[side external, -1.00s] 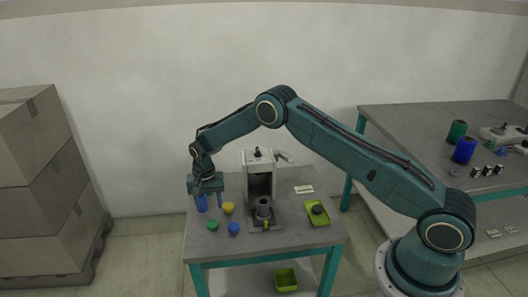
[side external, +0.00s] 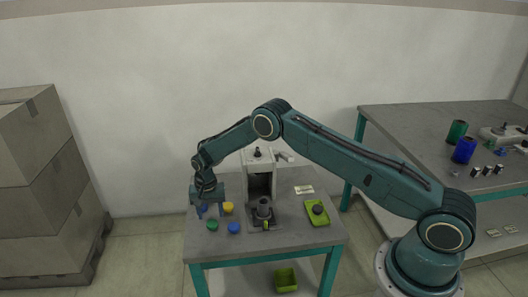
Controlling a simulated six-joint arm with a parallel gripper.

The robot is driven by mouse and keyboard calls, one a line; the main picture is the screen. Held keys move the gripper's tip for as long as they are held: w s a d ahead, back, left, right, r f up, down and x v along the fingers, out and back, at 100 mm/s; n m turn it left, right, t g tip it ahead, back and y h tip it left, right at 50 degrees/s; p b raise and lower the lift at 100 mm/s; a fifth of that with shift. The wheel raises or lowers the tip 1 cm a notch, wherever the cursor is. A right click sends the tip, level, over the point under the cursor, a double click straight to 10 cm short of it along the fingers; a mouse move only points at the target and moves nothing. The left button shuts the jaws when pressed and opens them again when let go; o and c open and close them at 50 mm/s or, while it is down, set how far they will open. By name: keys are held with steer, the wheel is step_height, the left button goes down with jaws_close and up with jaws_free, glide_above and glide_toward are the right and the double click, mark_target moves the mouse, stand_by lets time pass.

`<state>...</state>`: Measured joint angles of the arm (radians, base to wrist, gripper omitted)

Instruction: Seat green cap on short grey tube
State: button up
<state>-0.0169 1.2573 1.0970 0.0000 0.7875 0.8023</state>
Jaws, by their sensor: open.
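The green cap (side external: 212,225) lies on the small table near its front left. A short grey tube (side external: 263,207) appears to stand upright on the base of the winding machine, with nothing green on it. My gripper (side external: 211,212) is open, pointing down over the left of the table, just behind the green cap in the picture. A blue object (side external: 203,208) shows partly behind my fingers. I cannot tell whether the fingers touch anything.
A yellow cap (side external: 228,207) and a blue cap (side external: 234,228) lie close to the green cap. The grey-white winding machine (side external: 257,160) stands mid-table. A lime tray (side external: 324,220) with a dark round piece is on the right.

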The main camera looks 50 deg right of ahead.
mark_target(212, 223)
steer(key=shift+f, duration=1.65)
steer(key=shift+r, duration=0.1)
steer(key=c, duration=0.6)
steer(key=shift+c, duration=0.2)
steer(key=shift+r, duration=0.1)
steer(key=shift+r, duration=2.4)
